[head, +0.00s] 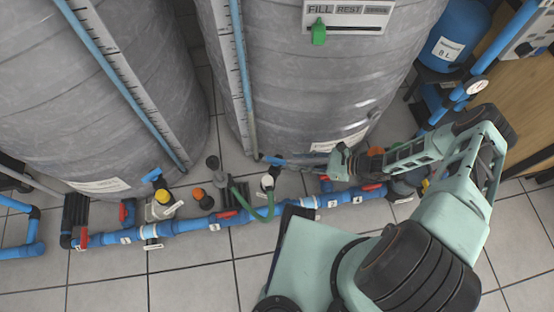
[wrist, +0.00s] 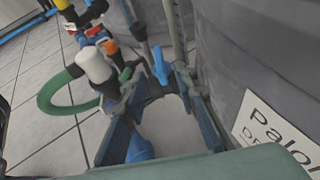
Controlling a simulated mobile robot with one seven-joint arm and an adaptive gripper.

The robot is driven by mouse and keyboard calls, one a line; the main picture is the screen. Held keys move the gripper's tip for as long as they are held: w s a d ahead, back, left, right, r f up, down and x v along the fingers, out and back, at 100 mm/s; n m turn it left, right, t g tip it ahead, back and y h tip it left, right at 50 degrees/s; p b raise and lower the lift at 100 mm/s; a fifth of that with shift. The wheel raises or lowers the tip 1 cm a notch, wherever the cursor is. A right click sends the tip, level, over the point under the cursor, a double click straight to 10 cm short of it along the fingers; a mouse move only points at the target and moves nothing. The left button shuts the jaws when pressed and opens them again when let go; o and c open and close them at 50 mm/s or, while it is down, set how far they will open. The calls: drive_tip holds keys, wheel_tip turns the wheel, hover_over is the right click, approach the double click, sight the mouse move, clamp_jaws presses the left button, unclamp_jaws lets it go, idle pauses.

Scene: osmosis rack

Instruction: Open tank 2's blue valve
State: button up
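Two large grey tanks stand side by side: the left tank (head: 90,110) and the right tank (head: 300,90). No tank number is readable, so I cannot tell from a label which is tank 2. A small blue valve handle shows at the foot of the right tank in the wrist view (wrist: 160,64). A similar blue handle (head: 151,175) is at the foot of the left tank. My gripper (head: 283,162) is low beside the right tank. In the wrist view its fingers (wrist: 158,78) are apart, with the blue handle just beyond and between the tips; contact is unclear.
A blue pipe (head: 175,228) with several red-handled valves runs along the floor before the tanks. A green hose (head: 262,215) loops near a white-capped fitting (wrist: 96,66). A label plate (wrist: 275,132) is on the tank wall close by. Tiled floor in front is clear.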

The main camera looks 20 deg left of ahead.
sight(281, 160)
drive_tip(key=b+x, duration=0.2)
drive_tip(key=x, duration=0.7)
drive_tip(key=shift+s, duration=0.1)
drive_tip(key=shift+c, duration=0.7)
drive_tip(key=shift+d, duration=0.1)
clamp_jaws()
